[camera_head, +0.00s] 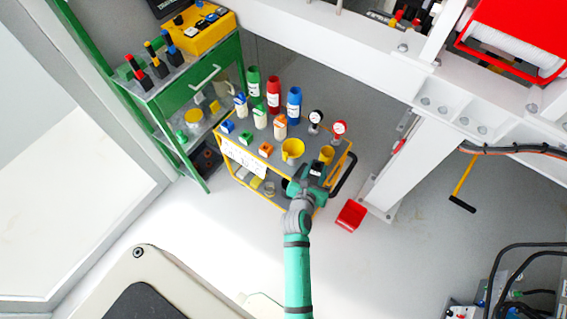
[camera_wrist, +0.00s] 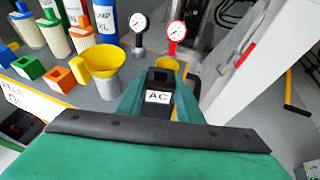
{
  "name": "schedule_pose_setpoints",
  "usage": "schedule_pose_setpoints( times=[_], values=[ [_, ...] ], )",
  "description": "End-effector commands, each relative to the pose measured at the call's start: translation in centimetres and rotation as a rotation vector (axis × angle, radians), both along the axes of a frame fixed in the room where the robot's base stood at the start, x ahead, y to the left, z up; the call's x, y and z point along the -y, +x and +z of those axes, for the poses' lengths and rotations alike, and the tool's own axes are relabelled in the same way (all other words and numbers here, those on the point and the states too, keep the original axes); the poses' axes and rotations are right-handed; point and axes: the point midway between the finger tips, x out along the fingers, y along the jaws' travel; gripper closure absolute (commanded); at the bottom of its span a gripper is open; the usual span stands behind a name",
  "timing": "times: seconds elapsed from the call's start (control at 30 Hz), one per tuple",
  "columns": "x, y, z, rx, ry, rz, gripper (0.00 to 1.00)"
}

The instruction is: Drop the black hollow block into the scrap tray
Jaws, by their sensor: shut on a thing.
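The black hollow block (camera_wrist: 160,77) is between the fingers of my gripper (camera_wrist: 160,92) in the wrist view, its square opening facing up. A white label reading "AC" (camera_wrist: 157,97) shows on its near side. My gripper (camera_head: 316,170) is shut on the block, over the right end of the yellow-edged cart in the head view. A small red open tray (camera_head: 350,215) stands on the floor to the right of the cart, below and right of my gripper. It may be the scrap tray; no label can be read.
The cart (camera_head: 240,160) carries a yellow funnel (camera_head: 292,149), coloured blocks, bottles, filters and two gauges near my gripper. A black handle (camera_head: 344,175) is at its right end. A white steel post (camera_head: 400,155) stands right of the tray.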

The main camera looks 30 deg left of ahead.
Motion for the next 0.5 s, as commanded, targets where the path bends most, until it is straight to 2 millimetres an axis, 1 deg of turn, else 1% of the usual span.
schedule_pose_setpoints(
  times=[0.03,0.2,0.5],
  values=[
    [0.0,0.0,-0.5,-0.001,0.000,0.000,1.00],
    [-0.1,0.0,-1.7,0.000,0.000,0.002,1.00],
    [-0.3,-0.1,-2.0,0.002,0.002,0.006,1.00]
  ],
)
